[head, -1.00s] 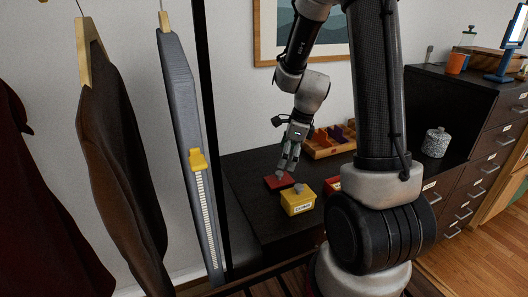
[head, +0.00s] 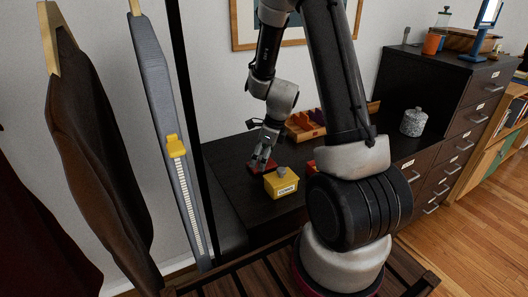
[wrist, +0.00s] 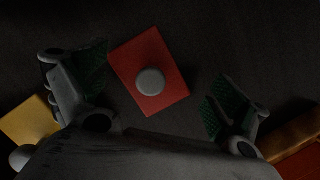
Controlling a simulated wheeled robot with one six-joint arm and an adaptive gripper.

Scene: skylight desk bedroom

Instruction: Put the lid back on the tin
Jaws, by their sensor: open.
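A flat red lid (wrist: 173,97) with a round grey knob lies on the dark desk. In the head view the lid (head: 254,166) is mostly hidden behind my gripper. My gripper (wrist: 155,95) is open and empty above the lid, its fingers apart on either side of it; the gripper also shows in the head view (head: 262,160). A red tin (head: 311,166) stands right of the yellow tin, mostly hidden by my arm, so its top cannot be made out. A yellow tin (head: 282,186) with a grey knob and white label stands close to the lid.
A wooden tray with compartments (head: 305,126) stands at the desk's back; its edge shows lower right in the wrist view (wrist: 291,136). The yellow tin's corner (wrist: 32,118) shows beside the left finger. A speckled jar (head: 413,123) stands to the right. Hanging clothes (head: 95,140) fill the left.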

